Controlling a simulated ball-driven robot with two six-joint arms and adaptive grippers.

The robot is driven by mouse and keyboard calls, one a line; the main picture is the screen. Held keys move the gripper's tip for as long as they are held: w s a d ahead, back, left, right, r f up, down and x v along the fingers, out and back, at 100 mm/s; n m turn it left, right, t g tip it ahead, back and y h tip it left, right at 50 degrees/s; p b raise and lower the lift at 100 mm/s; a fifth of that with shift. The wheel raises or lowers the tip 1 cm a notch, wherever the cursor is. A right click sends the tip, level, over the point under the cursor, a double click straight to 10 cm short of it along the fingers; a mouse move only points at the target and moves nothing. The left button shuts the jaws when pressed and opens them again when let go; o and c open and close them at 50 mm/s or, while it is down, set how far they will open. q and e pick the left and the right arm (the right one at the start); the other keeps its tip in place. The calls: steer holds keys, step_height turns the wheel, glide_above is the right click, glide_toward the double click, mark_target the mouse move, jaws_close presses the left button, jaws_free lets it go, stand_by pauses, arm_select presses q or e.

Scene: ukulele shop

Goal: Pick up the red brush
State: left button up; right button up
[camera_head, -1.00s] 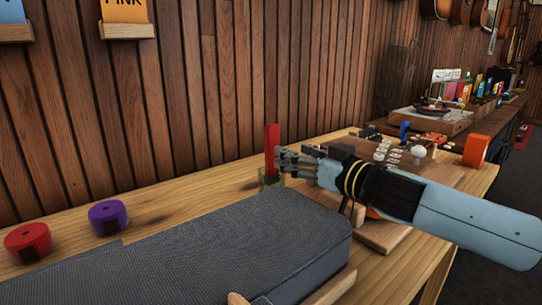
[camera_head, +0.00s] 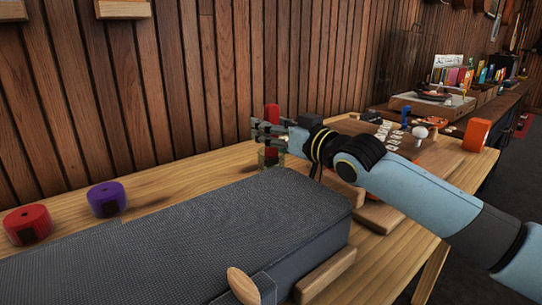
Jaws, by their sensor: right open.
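The red brush (camera_head: 272,112) stands upright near the back of the wooden bench, its lower end in a small clear greenish holder (camera_head: 269,158). My right gripper (camera_head: 262,136) comes in from the right, and its open fingers are at the brush's middle. The fingers cover part of the brush, so I cannot tell whether they touch it. The brush's top shows above them. My left gripper is not in view.
A long grey padded case (camera_head: 190,235) lies in front of the holder. Red (camera_head: 27,224) and purple (camera_head: 107,199) rolls sit at the left. A white mushroom-shaped thing (camera_head: 420,132) and an orange block (camera_head: 476,135) stand at the right. A plank wall rises close behind.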

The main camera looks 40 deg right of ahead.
steer(key=shift+w, duration=0.3)
steer(key=shift+r, duration=0.1)
steer(key=shift+c, duration=0.2)
jaws_close()
